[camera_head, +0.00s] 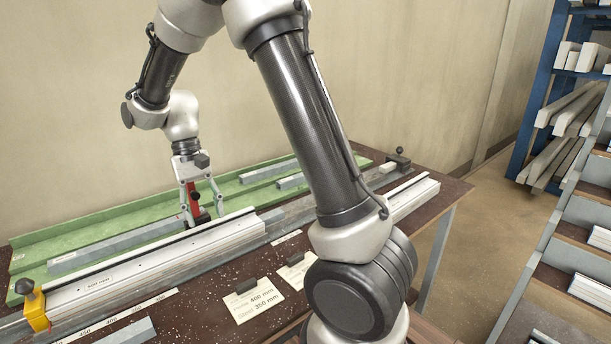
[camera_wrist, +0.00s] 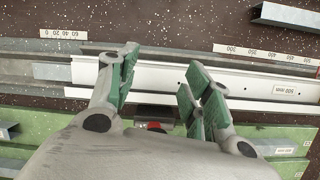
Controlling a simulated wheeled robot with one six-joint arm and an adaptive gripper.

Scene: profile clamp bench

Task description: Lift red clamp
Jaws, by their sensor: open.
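The red clamp (camera_head: 193,200) stands at the back of the white profile (camera_head: 165,262), near the green tray, with dark parts at its lower end. In the head view it shows between the fingers of my gripper (camera_head: 203,212), which points down and is open. In the wrist view the green-padded fingers of my gripper (camera_wrist: 158,80) are spread apart over the white profile. A small red patch of the clamp (camera_wrist: 154,126) shows between the finger bases, beside a dark block; the rest is hidden by my gripper. I cannot tell whether a finger touches it.
A yellow clamp (camera_head: 36,309) with a dark knob sits at the profile's left end. The green tray (camera_head: 120,212) behind holds grey profile pieces. Cards (camera_head: 252,303) and a ruler strip lie at the bench front. A blue rack (camera_head: 545,95) stands at the right.

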